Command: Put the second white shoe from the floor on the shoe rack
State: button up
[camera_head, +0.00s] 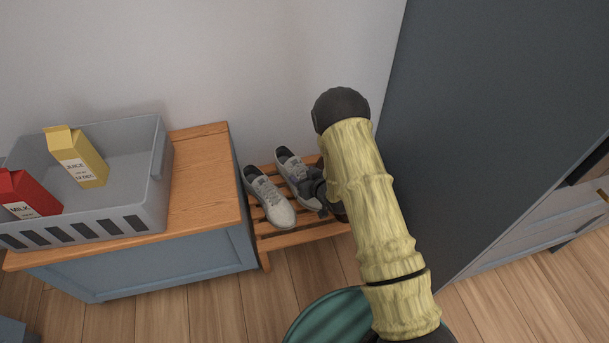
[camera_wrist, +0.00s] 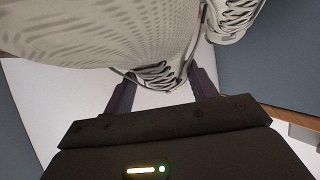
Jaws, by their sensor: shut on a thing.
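Two white-grey shoes with dark laces show at the slatted wooden shoe rack (camera_head: 298,237). The left shoe (camera_head: 270,200) lies on the slats, toe toward the front. The second shoe (camera_head: 289,164) is just right of it, roughly parallel, at the rack. My gripper (camera_head: 318,189) is shut on this second shoe, reaching it from the right. In the wrist view the held shoe (camera_wrist: 110,30) fills the top between my fingers, and the other shoe (camera_wrist: 232,18) shows at upper right. Whether the held shoe's sole touches the slats I cannot tell. My arm hides the rack's right part.
A wooden-topped blue-grey cabinet (camera_head: 207,180) stands left of the rack, with a grey crate (camera_head: 125,215) holding a juice carton (camera_head: 78,160) and a red milk carton (camera_head: 30,195). A tall dark cabinet (camera_head: 480,110) closes off the right side. The wall is behind.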

jog(key=shift+f+b, duration=1.9)
jog(key=shift+f, duration=0.6)
jog(key=shift+f, duration=0.5)
jog(key=o, duration=1.4)
jog(key=p+v, duration=0.7)
jog(key=v, duration=1)
jog(key=shift+s+d, duration=0.1)
jog(key=shift+d, duration=0.1)
jog(key=shift+r, duration=0.1)
